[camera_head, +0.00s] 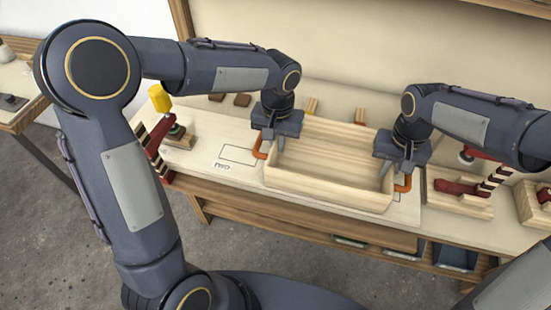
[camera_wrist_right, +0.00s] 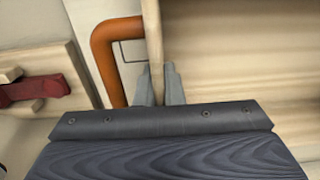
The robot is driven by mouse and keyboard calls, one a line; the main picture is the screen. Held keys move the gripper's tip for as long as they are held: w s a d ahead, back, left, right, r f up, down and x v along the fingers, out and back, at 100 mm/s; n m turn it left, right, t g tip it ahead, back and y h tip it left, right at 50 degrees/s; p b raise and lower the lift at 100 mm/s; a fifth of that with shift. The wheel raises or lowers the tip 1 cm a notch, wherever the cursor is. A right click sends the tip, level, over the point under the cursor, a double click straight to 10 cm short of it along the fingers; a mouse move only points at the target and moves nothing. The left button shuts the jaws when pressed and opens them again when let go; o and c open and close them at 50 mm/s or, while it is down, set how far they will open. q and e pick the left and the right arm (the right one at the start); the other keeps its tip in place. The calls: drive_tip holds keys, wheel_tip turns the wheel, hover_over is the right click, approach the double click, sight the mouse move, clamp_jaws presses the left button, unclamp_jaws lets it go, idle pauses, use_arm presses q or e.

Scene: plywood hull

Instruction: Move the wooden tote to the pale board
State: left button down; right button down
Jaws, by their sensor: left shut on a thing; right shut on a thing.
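The wooden tote (camera_head: 330,190) is an open, pale wooden box with an orange handle at each end. It is at the middle of the workbench in the head view. My left gripper (camera_head: 272,140) is shut on its left end wall, by the left handle. My right gripper (camera_head: 398,168) is shut on its right end wall; in the right wrist view the fingers (camera_wrist_right: 158,85) straddle that wall beside the orange handle (camera_wrist_right: 105,55). A pale flat surface (camera_head: 407,212) shows just right of the tote; I cannot tell whether it is the pale board. The tote's underside is hidden.
A drawn rectangle (camera_head: 238,154) with a printed label lies left of the tote. A red clamp with a yellow top (camera_head: 159,98) stands further left. Another red clamp on a wooden base (camera_head: 460,188) is close on the right. A wall panel rises behind.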

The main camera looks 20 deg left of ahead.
use_arm(q)
drive_tip(key=c, duration=1.8)
unclamp_jaws()
use_arm(e)
drive_tip(key=c, duration=1.8)
unclamp_jaws()
use_arm(q)
drive_tip(key=shift+o, duration=1.3)
use_arm(e)
drive_tip(key=shift+o, duration=1.3)
use_arm(q)
wheel_tip(320, 180, up, 7)
drive_tip(key=shift+r, duration=0.45)
use_arm(e)
drive_tip(key=shift+r, duration=0.1)
wheel_tip(320, 180, up, 12)
drive_tip(key=shift+f, duration=0.1)
use_arm(q)
drive_tip(key=shift+a, duration=0.1)
